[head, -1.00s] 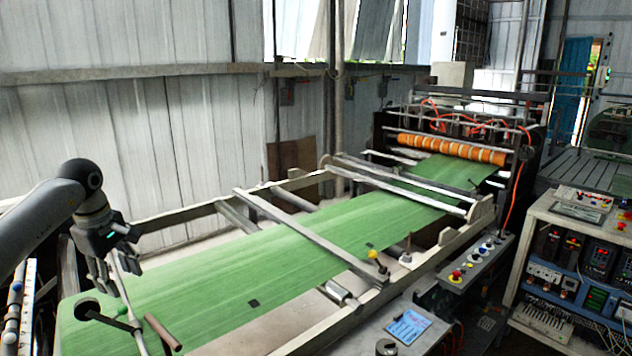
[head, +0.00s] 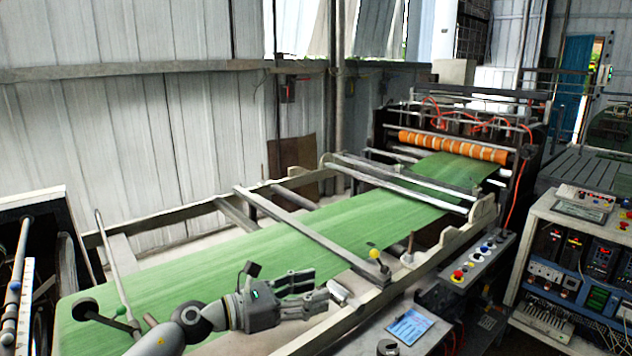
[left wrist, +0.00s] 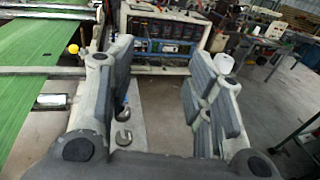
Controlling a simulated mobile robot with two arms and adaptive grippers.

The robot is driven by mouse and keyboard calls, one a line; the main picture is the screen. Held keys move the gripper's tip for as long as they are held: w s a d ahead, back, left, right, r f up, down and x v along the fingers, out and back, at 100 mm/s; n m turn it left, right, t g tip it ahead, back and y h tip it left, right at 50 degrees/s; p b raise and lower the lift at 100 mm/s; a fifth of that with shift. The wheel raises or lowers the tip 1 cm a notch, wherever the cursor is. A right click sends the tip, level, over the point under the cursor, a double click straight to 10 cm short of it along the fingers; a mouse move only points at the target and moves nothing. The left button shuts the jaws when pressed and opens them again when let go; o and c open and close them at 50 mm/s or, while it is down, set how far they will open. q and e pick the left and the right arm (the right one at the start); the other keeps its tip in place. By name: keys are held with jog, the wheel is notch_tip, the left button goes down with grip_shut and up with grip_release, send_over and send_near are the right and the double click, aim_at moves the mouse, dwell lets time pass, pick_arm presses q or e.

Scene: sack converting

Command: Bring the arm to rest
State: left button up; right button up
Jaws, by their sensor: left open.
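My left gripper (head: 320,291) is open and empty in the head view, above the near part of the green sheet (head: 380,212) and close to the machine's near side rail. Its fingers point right, and my left arm comes in low from the bottom left. In the left wrist view the open fingers (left wrist: 160,95) stand wide apart with nothing between them. A thin pale lever (head: 108,246) with a green joint stands at the left end of the sheet, apart from the gripper. My right gripper is not in view.
A yellow knob (head: 374,253) on a post stands to the right of the gripper. A button panel (head: 478,262), a tablet screen (head: 409,326) and an instrument cabinet (head: 577,262) lie further right. Cross bars (head: 300,235) span the sheet. Orange rollers (head: 452,147) are at the back.

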pick_arm(q)
jog(key=s+a+f+n+t+y, duration=0.45)
jog(key=a+n+y, duration=0.25)
jog(key=n, duration=1)
jog(key=s+a+f+n+t+y, duration=0.4)
jog(key=a+n+y, duration=0.3)
jog(key=n, duration=1.1)
jog(key=s+a+f+n+g, duration=0.2)
jog(key=s+f+n+g, duration=0.3)
jog(key=s, duration=0.4)
jog(key=s+a+f+n+g+y, duration=0.1)
jog(key=s+a+f+n+g, duration=0.15)
jog(key=s+f, duration=0.5)
jog(key=s+a+f+n+g, duration=0.1)
jog(key=s+f+n+g, duration=0.35)
jog(key=s, duration=0.65)
notch_tip(320, 180, down, 34)
jog(key=s+g+b, duration=0.2)
jog(key=s+b, duration=0.1)
jog(key=b, duration=0.4)
jog(key=s+a+f+b, duration=0.1)
jog(key=s+f+b, duration=0.1)
jog(key=s+f, duration=0.6)
jog(key=s+a+f+g+b, duration=0.1)
jog(key=s+f+b, duration=0.1)
jog(key=s+f, duration=0.5)
notch_tip(320, 180, down, 5)
jog(key=shift+s+a+r+y+b, duration=0.1)
jog(key=shift+s+a+y+b, duration=0.2)
jog(key=shift+s+a+b, duration=0.1)
